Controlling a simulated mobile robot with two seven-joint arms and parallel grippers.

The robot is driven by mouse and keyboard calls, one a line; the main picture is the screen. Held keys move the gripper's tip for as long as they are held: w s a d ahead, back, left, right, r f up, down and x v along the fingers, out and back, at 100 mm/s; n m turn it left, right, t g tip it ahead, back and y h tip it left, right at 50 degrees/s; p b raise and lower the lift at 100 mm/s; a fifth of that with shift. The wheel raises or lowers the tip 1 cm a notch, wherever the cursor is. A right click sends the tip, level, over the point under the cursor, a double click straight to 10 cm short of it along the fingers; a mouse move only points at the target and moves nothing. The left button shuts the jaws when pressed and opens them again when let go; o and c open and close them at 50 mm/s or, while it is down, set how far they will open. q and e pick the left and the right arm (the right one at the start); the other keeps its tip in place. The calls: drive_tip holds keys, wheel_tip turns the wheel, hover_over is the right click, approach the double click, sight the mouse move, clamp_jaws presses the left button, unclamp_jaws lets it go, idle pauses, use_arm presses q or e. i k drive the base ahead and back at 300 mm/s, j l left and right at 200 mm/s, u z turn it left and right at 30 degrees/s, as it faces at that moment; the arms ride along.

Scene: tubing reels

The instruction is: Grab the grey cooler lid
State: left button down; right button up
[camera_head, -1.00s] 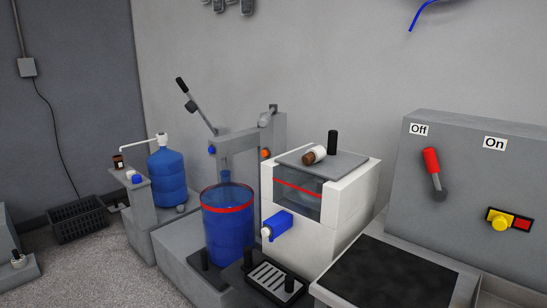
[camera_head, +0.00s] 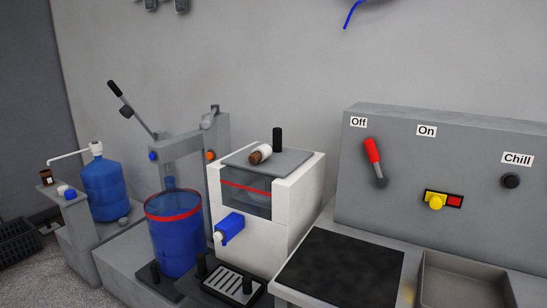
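The grey cooler lid (camera_head: 290,161) is a flat grey plate on top of the white cooler box (camera_head: 277,239), in the middle of the view. A black upright handle (camera_head: 277,139) stands at its back. A small brown and white bottle (camera_head: 260,154) lies on its side on the lid. The cooler has a clear front window with a red line and a blue tap (camera_head: 229,228). Neither of my grippers shows in the head view.
Left of the cooler stand a blue container with a red rim (camera_head: 174,240) and a grey lever press (camera_head: 186,133). A blue water jug (camera_head: 106,189) is farther left. On the right are a grey control panel (camera_head: 400,213) and a black mat (camera_head: 352,270). A drip tray (camera_head: 233,283) lies in front.

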sight(278, 160)
drive_tip(key=i+j, duration=0.35)
drive_tip(key=j, duration=0.15)
drive_tip(key=i+j+z, duration=0.15)
drive_tip(key=z, duration=0.15)
drive_tip(key=i+j+z, duration=0.1)
drive_tip(key=j+z, duration=0.25)
drive_tip(key=l, duration=0.1)
